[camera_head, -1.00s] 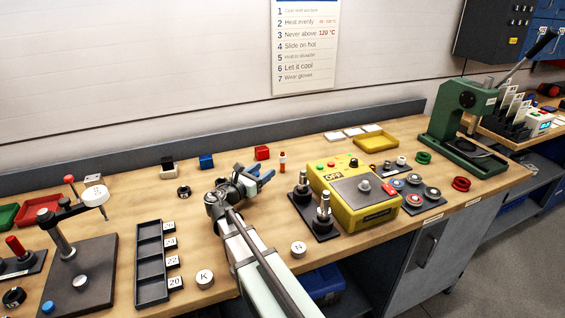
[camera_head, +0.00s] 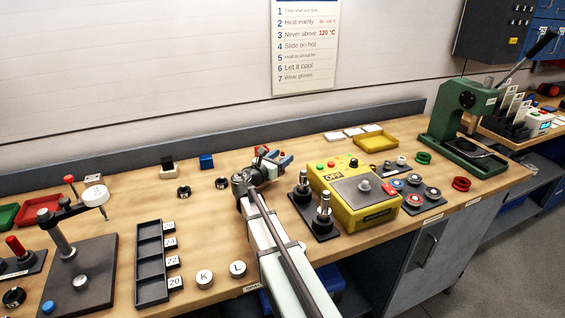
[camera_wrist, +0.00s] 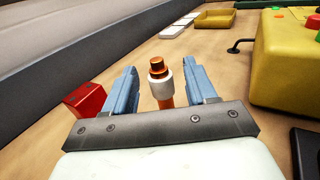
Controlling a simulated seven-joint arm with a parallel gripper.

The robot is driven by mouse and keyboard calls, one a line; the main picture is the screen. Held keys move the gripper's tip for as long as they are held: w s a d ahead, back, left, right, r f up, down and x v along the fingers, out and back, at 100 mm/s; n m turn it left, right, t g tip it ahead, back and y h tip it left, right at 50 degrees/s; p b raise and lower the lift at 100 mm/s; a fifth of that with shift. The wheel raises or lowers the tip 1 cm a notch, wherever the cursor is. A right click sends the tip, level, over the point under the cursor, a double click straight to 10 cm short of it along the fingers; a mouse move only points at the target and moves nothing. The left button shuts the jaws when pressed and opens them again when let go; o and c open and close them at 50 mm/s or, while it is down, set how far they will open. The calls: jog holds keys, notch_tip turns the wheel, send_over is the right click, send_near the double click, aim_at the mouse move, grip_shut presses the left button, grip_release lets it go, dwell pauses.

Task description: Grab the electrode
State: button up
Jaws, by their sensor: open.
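The electrode (camera_wrist: 162,88) is a small upright orange rod with a white collar and a dark copper-coloured tip. In the wrist view it stands between the two blue fingers of my gripper (camera_wrist: 162,67), with a gap on each side. My gripper is open and holds nothing. In the head view my gripper (camera_head: 283,158) is low over the back middle of the bench, at the electrode's place; I cannot make out the electrode there behind the fingers.
A red block (camera_wrist: 86,100) is close outside the left finger. The yellow heater box (camera_head: 352,188) and a black stand with two metal posts (camera_head: 318,222) are to the right. A yellow tray (camera_head: 376,142) and white tiles (camera_wrist: 172,32) lie further back.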

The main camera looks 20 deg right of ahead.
jog(key=shift+w+d, duration=0.35)
jog(key=shift+d, duration=0.2)
grip_shut()
